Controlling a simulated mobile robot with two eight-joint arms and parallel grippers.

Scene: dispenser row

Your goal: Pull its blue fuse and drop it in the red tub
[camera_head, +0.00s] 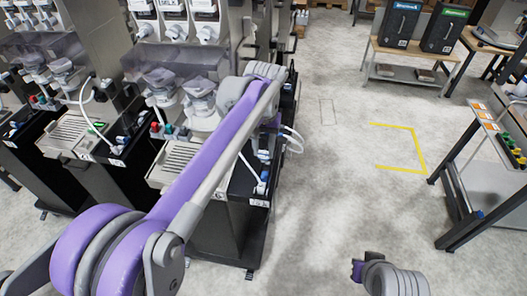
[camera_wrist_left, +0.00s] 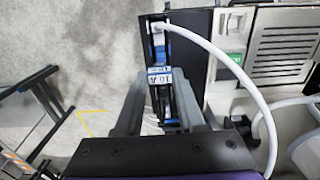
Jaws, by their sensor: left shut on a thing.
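In the left wrist view the blue fuse (camera_wrist_left: 159,76), with a pale label reading what looks like 10 A, stands between the two grey fingers of my left gripper (camera_wrist_left: 162,98). The fingers are shut on it, one on each side. It is at the narrow dark end of a dispenser (camera_wrist_left: 184,60); I cannot tell whether it is still seated. In the head view my left arm reaches over the nearest dispenser (camera_head: 225,225) and hides most of the gripper and the fuse. I see no red tub in either view.
More dispensers stand to the left. A white hose (camera_wrist_left: 240,72) loops close beside my left gripper. A workbench (camera_head: 490,140) stands at the right, and a low table with two dark boxes (camera_head: 398,22) at the back. The floor between is clear, with yellow marking (camera_head: 415,145).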

